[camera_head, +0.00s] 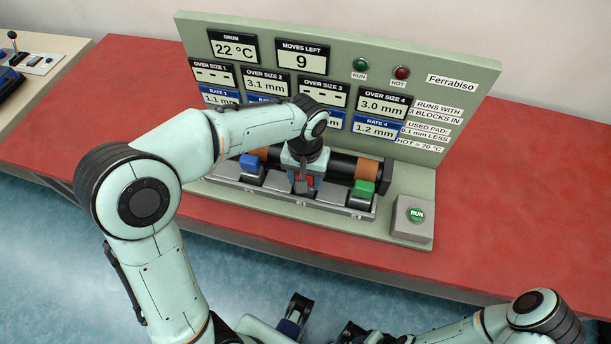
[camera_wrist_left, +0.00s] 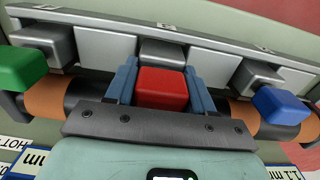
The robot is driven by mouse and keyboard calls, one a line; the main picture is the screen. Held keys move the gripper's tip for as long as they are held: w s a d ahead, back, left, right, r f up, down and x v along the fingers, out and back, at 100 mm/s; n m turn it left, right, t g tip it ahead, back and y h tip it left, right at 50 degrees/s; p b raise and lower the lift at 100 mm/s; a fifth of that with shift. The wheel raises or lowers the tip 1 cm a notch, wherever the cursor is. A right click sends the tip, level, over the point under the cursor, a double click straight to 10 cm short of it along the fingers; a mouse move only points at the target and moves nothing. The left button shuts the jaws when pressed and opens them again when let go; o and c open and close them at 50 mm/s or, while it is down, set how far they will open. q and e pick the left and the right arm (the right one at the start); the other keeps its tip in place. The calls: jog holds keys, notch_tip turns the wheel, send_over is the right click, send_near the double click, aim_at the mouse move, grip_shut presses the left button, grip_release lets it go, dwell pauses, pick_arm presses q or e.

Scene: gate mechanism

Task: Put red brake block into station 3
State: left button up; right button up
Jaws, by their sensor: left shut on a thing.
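In the head view my left gripper (camera_head: 304,177) reaches down from above and partly hides the block. A silver piece (camera_wrist_left: 162,52) shows just beyond the red block. I cannot tell whether the block is fully seated.
A dark drum (camera_head: 342,165) with copper bands lies behind the rail. The display panel (camera_head: 460,70) rises behind it. A green RUN button (camera_head: 416,215) is at the right. The red table (camera_head: 480,190) is clear further right.

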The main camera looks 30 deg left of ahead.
pick_arm(q)
jog(key=shift+f, duration=0.15)
jog(key=o, duration=1.3)
jog(key=shift+r, duration=0.35)
notch_tip(320, 180, up, 12)
jog(key=shift+f+p, duration=0.15)
jog(key=shift+p, duration=0.95)
